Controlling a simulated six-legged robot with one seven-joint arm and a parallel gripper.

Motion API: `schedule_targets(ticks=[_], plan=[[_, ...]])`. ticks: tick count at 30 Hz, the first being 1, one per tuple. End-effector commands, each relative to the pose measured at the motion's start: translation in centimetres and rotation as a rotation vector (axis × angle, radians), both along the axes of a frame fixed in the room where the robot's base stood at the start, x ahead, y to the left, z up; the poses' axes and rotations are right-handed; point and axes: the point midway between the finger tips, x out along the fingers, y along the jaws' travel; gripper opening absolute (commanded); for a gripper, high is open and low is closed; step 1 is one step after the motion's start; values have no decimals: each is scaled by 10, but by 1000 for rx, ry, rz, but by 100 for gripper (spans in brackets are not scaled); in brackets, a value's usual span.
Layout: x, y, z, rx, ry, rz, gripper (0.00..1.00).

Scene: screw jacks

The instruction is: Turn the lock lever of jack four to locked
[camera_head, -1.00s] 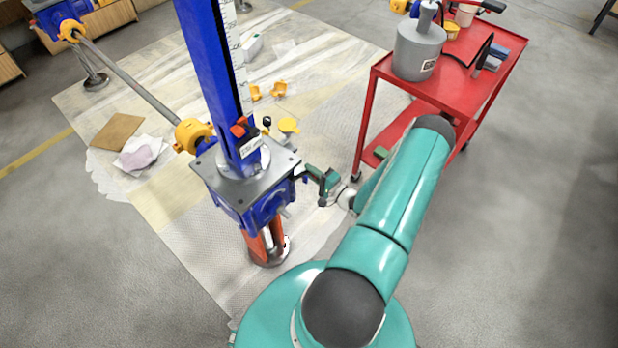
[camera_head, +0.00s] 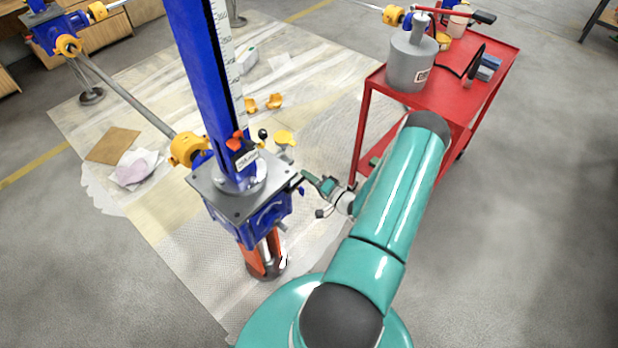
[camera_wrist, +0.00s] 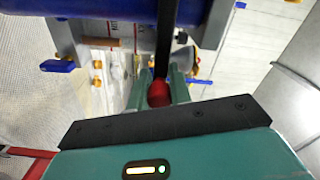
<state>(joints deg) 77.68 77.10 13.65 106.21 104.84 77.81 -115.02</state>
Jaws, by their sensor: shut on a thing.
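The jack in front of me has a tall blue column (camera_head: 203,75) with a white scale, a grey top plate (camera_head: 235,207) and a blue body under it. My gripper (camera_head: 306,180) is at the right side of this body. In the wrist view my gripper (camera_wrist: 159,92) has its two green fingers shut on the red end (camera_wrist: 158,93) of a black lever (camera_wrist: 166,38). The lever runs up the picture, past the plate and the blue part. In the head view the lever is too small and hidden to read its position. No jack number is legible.
A red trolley (camera_head: 480,88) with a grey cylinder (camera_head: 411,62) stands at the back right. A shaft (camera_head: 125,97) with yellow couplings runs to another blue jack at the far left. Yellow pieces and cardboard (camera_head: 113,145) lie on the floor sheet. Floor at right is clear.

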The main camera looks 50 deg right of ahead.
Motion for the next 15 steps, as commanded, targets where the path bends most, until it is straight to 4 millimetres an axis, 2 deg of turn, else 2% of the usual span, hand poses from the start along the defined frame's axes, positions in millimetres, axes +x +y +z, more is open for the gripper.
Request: schedule_targets(ticks=[5, 6, 8, 9, 15], plan=[[-2, 1, -1, -1, 4, 2, 0], [-2, 1, -1, -1, 4, 2, 26], [-2, 1, -1, 0, 4, 2, 38], [-1, 1, -1, 0, 3, 2, 41], [-1, 0, 0, 0, 1, 1, 41]])
